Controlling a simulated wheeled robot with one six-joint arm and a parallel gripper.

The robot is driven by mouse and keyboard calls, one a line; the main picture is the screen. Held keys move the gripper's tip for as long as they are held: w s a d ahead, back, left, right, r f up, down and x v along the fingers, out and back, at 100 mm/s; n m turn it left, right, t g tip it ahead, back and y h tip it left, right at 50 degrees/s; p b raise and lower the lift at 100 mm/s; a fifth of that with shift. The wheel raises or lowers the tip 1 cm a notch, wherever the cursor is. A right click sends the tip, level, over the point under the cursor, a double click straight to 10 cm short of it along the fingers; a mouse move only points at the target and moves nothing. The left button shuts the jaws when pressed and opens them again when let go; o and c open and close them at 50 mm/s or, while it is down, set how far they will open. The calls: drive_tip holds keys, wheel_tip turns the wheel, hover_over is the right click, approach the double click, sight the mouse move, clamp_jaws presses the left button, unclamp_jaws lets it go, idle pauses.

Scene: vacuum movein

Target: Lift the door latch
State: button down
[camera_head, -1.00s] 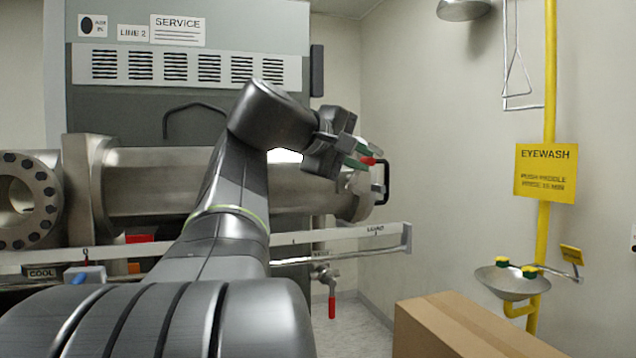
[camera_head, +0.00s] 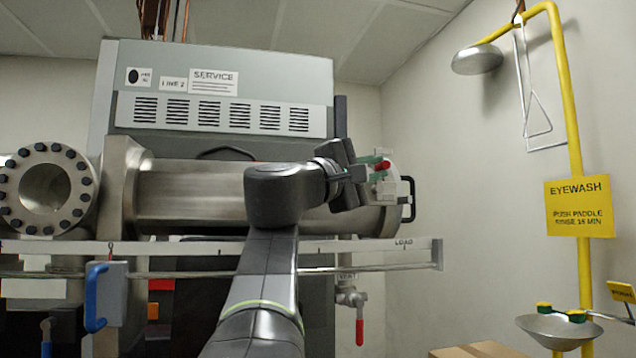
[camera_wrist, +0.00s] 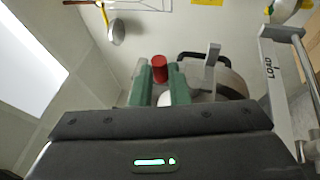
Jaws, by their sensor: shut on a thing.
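The door latch shows as a red knob (camera_wrist: 160,68) between the green fingertips in the wrist view. The knob also shows at the chamber's right end in the head view (camera_head: 382,165). My gripper (camera_wrist: 161,82) is shut on this red knob. In the head view my gripper (camera_head: 376,168) is at the upper part of the door end, left of and above a black door handle (camera_head: 408,200). The handle arches behind the fingers in the wrist view (camera_wrist: 204,56). A pale upright bracket (camera_wrist: 212,60) stands right of the fingers. The latch's lower part is hidden.
A rail marked LOAD (camera_head: 415,246) runs below the steel chamber (camera_head: 190,195). A valve with a red lever (camera_head: 359,330) hangs under it. An eyewash basin (camera_head: 556,330) and yellow pipe (camera_head: 574,120) stand at the right. A cardboard box (camera_head: 480,350) is at the bottom.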

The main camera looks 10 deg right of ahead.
drive_tip(key=shift+f, duration=0.15)
idle(0.3)
drive_tip(key=c, duration=1.4)
unclamp_jaws()
drive_tip(key=shift+a, duration=0.15)
drive_tip(key=shift+a, duration=0.1)
drive_tip(key=b+v, duration=0.1)
drive_tip(key=v, duration=1.2)
drive_tip(key=shift+s+a+f, duration=0.1)
drive_tip(key=shift+s+a, duration=0.1)
drive_tip(key=shift+a, duration=0.05)
drive_tip(key=shift+w+d, duration=0.1)
drive_tip(key=shift+d, duration=0.05)
drive_tip(key=shift+p+x, duration=0.45)
drive_tip(key=shift+x, duration=6.35)
